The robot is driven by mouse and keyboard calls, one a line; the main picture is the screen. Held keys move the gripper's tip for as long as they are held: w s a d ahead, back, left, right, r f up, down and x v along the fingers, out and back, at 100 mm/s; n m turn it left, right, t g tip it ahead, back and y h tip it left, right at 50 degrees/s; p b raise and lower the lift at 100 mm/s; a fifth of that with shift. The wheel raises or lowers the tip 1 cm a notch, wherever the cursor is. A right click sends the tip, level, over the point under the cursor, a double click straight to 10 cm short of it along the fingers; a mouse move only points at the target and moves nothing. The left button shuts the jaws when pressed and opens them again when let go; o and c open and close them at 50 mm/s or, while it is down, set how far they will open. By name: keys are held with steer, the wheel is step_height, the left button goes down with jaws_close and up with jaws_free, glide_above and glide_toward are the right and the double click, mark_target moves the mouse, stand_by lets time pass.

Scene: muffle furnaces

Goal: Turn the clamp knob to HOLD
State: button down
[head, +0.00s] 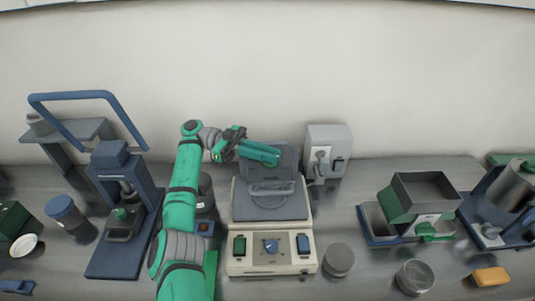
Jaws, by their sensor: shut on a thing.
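A cream bench machine (240,267) stands at the middle of the bench. Its front panel has a small blue knob (271,246) between a green switch (239,246) and a blue switch (303,244). Any markings are too small to read, so I cannot tell which way the knob is set or whether it is the clamp knob. A dark grey lid-like part (288,160) rises at the machine's back. My green gripper (274,157) is shut at this part's upper edge, well behind the front knob. What lies between its fingertips is hidden.
A grey box with a lever (330,140) stands close behind right. A blue-framed press (108,180) stands at left, near my arm. Right are a green-and-grey hopper (428,190), round tins (338,259) and a yellow block (490,276). Some bench right of the machine is bare.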

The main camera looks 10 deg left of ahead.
steer(key=shift+d+g, duration=0.15)
steer(key=shift+g, duration=0.15)
stand_by(0.4)
steer(key=c, duration=1.8)
jaws_free()
steer(key=shift+r, duration=0.55)
step_height(320, 180, up, 2)
steer(key=shift+s+r, duration=0.15)
steer(key=shift+r, duration=0.05)
steer(key=s+d+r, duration=0.1)
steer(key=s+r, duration=0.8)
steer(key=s, duration=0.4)
steer(key=shift+s+d+r, duration=0.3)
steer(key=shift+s+d, duration=0.05)
steer(key=shift+d, duration=0.05)
